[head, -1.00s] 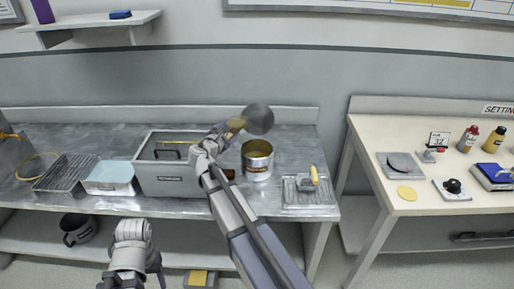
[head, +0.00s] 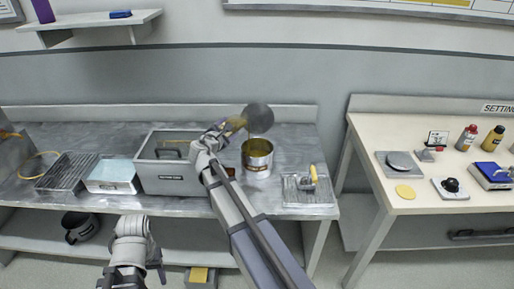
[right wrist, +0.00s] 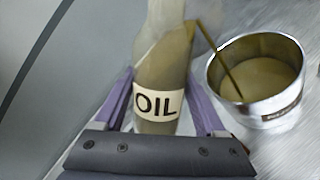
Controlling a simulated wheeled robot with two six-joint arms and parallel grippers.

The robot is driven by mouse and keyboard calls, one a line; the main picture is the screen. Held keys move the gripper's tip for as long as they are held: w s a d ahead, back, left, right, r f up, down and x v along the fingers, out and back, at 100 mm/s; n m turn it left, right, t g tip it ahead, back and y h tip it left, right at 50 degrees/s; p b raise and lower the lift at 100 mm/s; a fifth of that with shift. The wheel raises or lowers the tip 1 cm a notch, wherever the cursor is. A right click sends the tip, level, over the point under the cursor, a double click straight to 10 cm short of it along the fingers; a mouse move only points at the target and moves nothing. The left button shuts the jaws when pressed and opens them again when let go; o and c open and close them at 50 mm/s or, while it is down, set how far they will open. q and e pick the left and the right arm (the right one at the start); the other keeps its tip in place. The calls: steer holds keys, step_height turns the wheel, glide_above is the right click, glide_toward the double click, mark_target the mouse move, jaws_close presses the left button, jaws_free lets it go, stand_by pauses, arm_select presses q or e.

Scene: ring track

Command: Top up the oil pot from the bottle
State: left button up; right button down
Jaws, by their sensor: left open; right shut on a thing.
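My right gripper (head: 224,130) is shut on the oil bottle (head: 236,124), tilted above and left of the pot. In the right wrist view, the glass bottle (right wrist: 160,85) with its OIL label sits between the fingers of the right gripper (right wrist: 160,103). A thin dark-yellow stream runs down into the pot (right wrist: 270,112), which has oil in it. My left gripper (head: 125,279) is open and empty at the lower edge, away from the bench.
A grey box (head: 172,186), a pale blue tray (head: 113,187) and a wire rack (head: 67,173) stand left of the pot. A ridged plate with a yellow-handled tool (head: 312,178) lies to its right. A dark round shape (head: 258,118) shows beside the bottle.

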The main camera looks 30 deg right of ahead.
steer(key=shift+w+a+m, duration=0.1)
steer(key=shift+a+m, duration=0.1)
steer(key=shift+m, duration=0.1)
stand_by(0.5)
steer(key=shift+w+a+r+m+y+p, duration=0.15)
steer(key=shift+r+m+y+p, duration=0.4)
steer(key=shift+p, duration=0.5)
steer(key=shift+a+r+m+y+p, duration=0.15)
steer(key=shift+r+m+y+p, duration=0.2)
steer(key=shift+r+m+p, duration=0.5)
stand_by(1.6)
steer(key=shift+d+f, duration=0.1)
steer(key=shift+f, duration=0.55)
steer(key=shift+d+f+y+b, duration=0.2)
steer(key=shift+f+y+b, duration=0.1)
steer(key=shift+f+b, duration=0.45)
steer(key=shift+r, duration=0.1)
